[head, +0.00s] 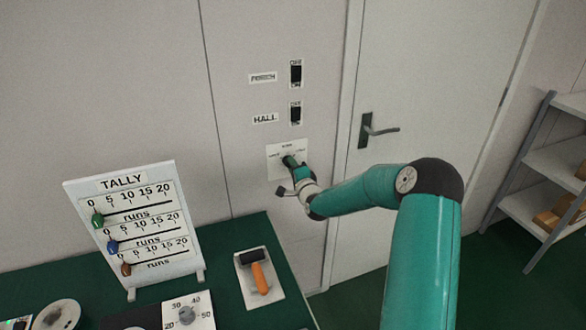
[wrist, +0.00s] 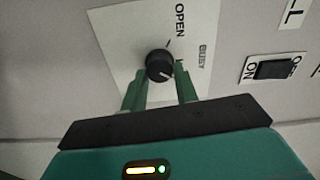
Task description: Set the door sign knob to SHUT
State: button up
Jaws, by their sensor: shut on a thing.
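The sign plate (head: 274,172) is a pale panel on the wall beside the door, below the HALL switch. It also shows in the wrist view (wrist: 120,32), with OPEN and BUSY readable; the SHUT label is not readable there. The round black knob (wrist: 158,63) is on this plate. In the head view my gripper mostly hides the knob.
The PERCH-like labelled switch (head: 296,73) and the HALL switch (head: 295,113) are above the plate. The door handle (head: 368,130) is close on the right. A tally board (head: 125,184) and an orange-handled tool (head: 259,277) are on the green bench; shelves (head: 545,160) stand far right.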

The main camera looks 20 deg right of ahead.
jog(key=m, duration=0.4)
jog(key=shift+f+m, duration=0.15)
jog(key=shift+m, duration=0.25)
jog(key=shift+a, duration=0.1)
jog(key=o, duration=1)
jog(key=shift+s, duration=0.1)
jog(key=shift+c, duration=0.2)
jog(key=s, duration=1.3)
jog(key=shift+s+d, duration=0.2)
jog(key=shift+s, duration=0.15)
